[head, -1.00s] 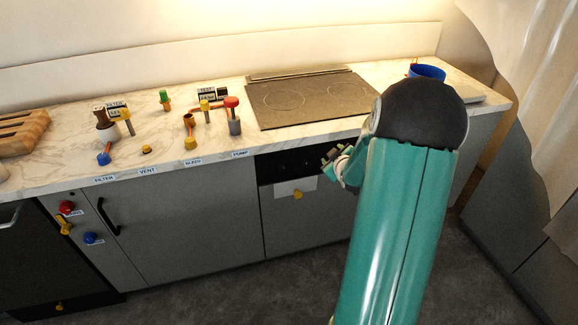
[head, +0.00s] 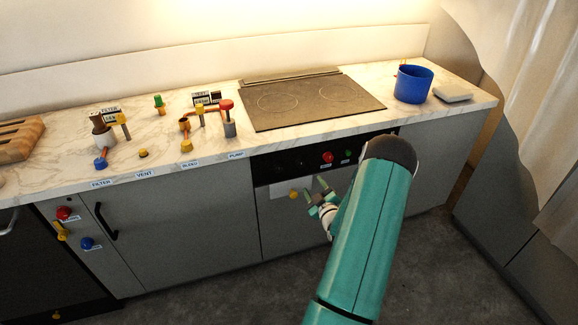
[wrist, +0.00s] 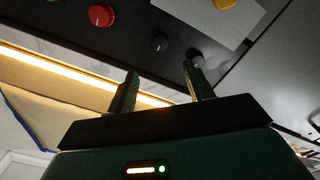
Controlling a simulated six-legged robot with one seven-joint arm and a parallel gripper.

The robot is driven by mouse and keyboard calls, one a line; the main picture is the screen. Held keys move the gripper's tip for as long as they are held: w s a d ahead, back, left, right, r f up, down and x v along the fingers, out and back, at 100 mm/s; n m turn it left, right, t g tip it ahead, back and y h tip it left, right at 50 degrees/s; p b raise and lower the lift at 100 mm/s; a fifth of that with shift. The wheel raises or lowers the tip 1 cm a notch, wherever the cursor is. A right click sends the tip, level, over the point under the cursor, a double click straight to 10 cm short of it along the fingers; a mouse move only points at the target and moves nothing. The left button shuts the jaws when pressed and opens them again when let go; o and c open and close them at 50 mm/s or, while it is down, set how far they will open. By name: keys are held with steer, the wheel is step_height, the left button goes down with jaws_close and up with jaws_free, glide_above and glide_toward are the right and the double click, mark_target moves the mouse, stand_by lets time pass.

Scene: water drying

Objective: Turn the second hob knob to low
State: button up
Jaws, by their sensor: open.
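The black hob control panel (head: 262,172) is on the cabinet front below the hob. In the wrist view, turned over, two small dark knobs show: one (wrist: 160,43) lies in line with the gap between my fingers, the other (wrist: 196,60) beside the right fingertip. Both are faint in the head view. A red knob (head: 327,157) and a green one (head: 348,154) are farther right; the red one also shows in the wrist view (wrist: 100,15). My gripper (head: 315,188) is open and empty, in front of the panel's lower edge. Contact with any knob cannot be told.
A white plate (head: 307,185) with a yellow knob (head: 294,194) is below the panel. The hob (head: 310,98) is above, with a blue pot (head: 413,84) to its right. Valves and handles crowd the counter's left part. Open floor lies in front of the cabinets.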

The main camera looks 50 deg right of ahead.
mark_target(301, 165)
steer(key=x, duration=1.3)
steer(key=shift+w+d, duration=0.15)
steer(key=shift+w, duration=0.2)
steer(key=shift+c, duration=0.2)
steer(key=c, duration=0.9)
